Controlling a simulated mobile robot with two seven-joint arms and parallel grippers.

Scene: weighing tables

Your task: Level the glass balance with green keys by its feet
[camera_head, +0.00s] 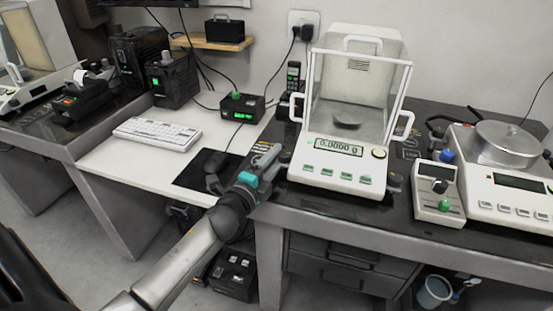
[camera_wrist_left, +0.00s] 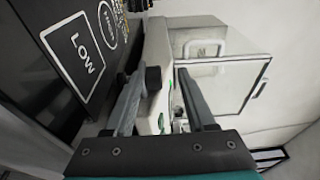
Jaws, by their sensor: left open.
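The glass balance with green keys (camera_head: 322,172) stands on the dark top of the right table, its display reading 0.0000 g. Its glass draft shield (camera_head: 360,85) is above the pan; it also shows in the left wrist view (camera_wrist_left: 222,85). A dark foot knob (camera_head: 393,183) shows at its front right corner. My left gripper (camera_head: 275,160) is at the front left corner of the balance. In the left wrist view my left gripper (camera_wrist_left: 160,76) is open, with a dark knob (camera_wrist_left: 153,80) between its fingers, nearer the left one. I cannot tell whether they touch. My right gripper is not in view.
A grey box with a green knob (camera_head: 438,194) and a second balance with a steel pan (camera_head: 508,185) stand to the right. A keyboard (camera_head: 157,133) lies on the white desk at left. A black plate marked LOW (camera_wrist_left: 75,52) is close beside the left finger.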

